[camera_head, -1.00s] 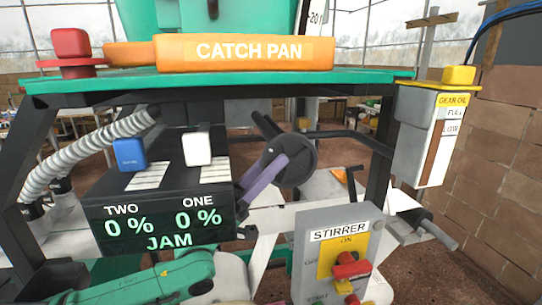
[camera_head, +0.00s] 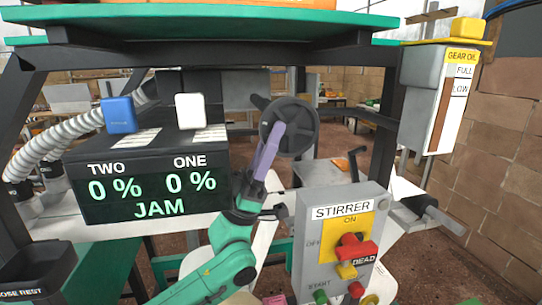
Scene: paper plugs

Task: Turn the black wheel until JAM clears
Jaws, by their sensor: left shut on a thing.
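The black wheel (camera_head: 302,133) stands upright behind the bench frame, right of the display box, with a stub handle at its upper left. My left gripper (camera_head: 275,135) comes up from below on a green arm. Its lavender fingers are shut on the wheel and overlap its left part; the exact contact is hard to see. The black display box (camera_head: 150,208) reads TWO 0 %, ONE 0 % and JAM in green. My right gripper is not in view.
A blue block (camera_head: 118,115) and a white block (camera_head: 190,111) stand on the display box. The grey STIRRER box (camera_head: 308,238), with a red DEAD switch, is close at lower right of my gripper. The gear oil box (camera_head: 424,93) hangs at right. A green shelf (camera_head: 200,27) runs overhead.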

